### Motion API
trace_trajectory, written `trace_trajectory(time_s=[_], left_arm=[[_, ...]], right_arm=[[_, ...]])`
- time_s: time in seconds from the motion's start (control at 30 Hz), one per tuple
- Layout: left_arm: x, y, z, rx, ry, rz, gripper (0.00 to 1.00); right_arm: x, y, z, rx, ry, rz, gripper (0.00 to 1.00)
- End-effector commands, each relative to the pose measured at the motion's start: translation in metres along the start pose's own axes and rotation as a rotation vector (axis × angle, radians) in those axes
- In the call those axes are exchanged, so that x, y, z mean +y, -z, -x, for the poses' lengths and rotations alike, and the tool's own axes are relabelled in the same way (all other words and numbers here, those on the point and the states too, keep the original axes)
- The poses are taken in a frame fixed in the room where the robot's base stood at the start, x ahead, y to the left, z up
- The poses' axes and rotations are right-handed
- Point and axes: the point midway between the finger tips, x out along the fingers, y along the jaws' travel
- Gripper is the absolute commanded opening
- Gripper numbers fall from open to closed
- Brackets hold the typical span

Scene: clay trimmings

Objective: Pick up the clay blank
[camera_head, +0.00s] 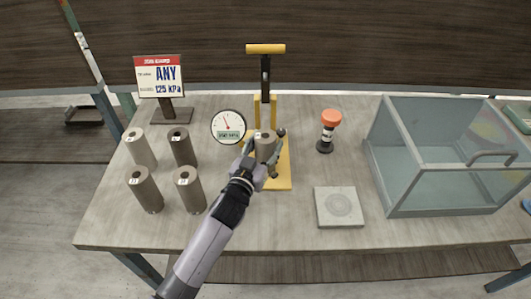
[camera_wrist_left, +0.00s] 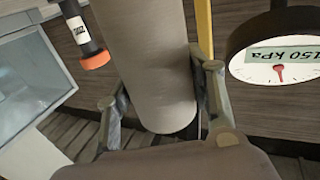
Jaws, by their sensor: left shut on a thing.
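A grey-brown clay blank (camera_head: 265,145) is held upright at the yellow press (camera_head: 283,172). My left gripper (camera_head: 262,158) is shut on it, with one finger on each side. In the left wrist view the clay blank (camera_wrist_left: 150,60) lies between the two fingers of my left gripper (camera_wrist_left: 162,98). I cannot tell whether its base touches the press. Several similar clay blanks (camera_head: 149,192) stand upright on the left of the table. My right gripper is not in view.
A round gauge (camera_head: 228,126) is left of the press. A sign (camera_head: 160,78) stands behind the blanks. An orange-topped bottle (camera_head: 329,130), a grey square plate (camera_head: 339,207) and a clear box (camera_head: 440,190) are on the right. The table (camera_head: 262,232) is bare at front centre.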

Motion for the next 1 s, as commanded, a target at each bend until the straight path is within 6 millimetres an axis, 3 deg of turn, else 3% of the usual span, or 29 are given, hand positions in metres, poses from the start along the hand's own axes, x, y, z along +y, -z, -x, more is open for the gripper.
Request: trace_trajectory(time_s=[0.2,0.53,1.0], left_arm=[[0.000,0.000,0.000,-0.001,0.000,-0.001,0.00],[0.000,0.010,-0.001,0.008,-0.001,-0.002,0.00],[0.000,0.090,0.000,0.010,-0.002,-0.001,0.00]], right_arm=[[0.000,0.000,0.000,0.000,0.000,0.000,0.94],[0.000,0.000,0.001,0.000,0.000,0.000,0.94],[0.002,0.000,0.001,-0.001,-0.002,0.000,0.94]])
